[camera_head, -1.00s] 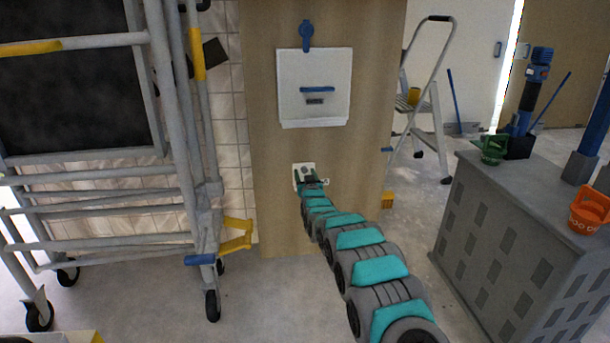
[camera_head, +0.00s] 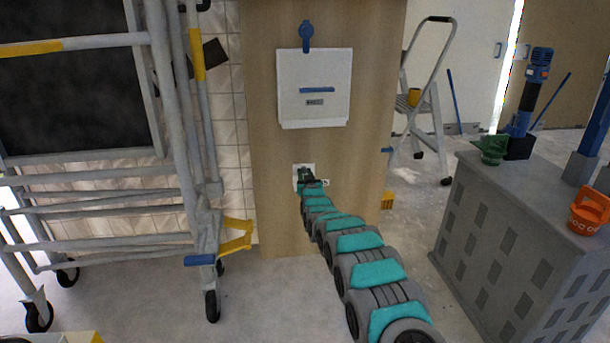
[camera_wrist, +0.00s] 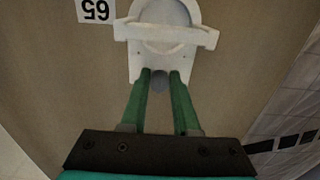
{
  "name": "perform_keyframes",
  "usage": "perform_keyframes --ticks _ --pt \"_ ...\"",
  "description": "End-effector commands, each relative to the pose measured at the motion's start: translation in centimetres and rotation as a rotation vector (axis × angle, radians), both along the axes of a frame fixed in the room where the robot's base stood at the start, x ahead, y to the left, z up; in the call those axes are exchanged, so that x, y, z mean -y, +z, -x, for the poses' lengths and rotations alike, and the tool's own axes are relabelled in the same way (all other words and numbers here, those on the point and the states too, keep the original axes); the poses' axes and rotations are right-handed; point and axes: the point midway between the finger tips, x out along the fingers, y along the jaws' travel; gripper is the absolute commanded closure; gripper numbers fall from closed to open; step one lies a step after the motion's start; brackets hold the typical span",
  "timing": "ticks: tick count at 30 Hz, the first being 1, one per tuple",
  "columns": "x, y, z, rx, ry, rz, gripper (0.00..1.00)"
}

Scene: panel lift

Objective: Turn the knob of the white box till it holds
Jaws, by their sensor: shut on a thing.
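The small white box (camera_head: 298,168) is fixed low on the wooden panel, and my gripper hides much of its front. In the wrist view the white box (camera_wrist: 195,14) has a round face and a crossbar. Its small grey knob (camera_wrist: 158,82) sits between the tips of my gripper's two green fingers. My gripper (camera_wrist: 160,76) is shut on this knob. In the head view my gripper (camera_head: 306,175) reaches the box from the front. The knob's own markings, if any, cannot be seen.
A larger white panel (camera_head: 314,112) with a blue handle hangs above the box. A number label (camera_wrist: 96,10) is beside the box. Scaffolding (camera_head: 180,120) stands at left, a grey cabinet (camera_head: 500,245) at right, and a stepladder (camera_head: 436,115) behind. Floor is clear in front.

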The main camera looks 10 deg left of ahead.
Motion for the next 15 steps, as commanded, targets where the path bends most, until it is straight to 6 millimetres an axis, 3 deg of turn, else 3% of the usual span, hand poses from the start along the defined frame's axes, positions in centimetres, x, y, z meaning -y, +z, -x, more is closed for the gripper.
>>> perform_keyframes --ticks 3,15 --pt "-0.01 0.0 0.0 0.0 0.0 0.0 1.0" --pt "-0.02 0.01 0.01 -0.002 0.0 -0.009 1.0"
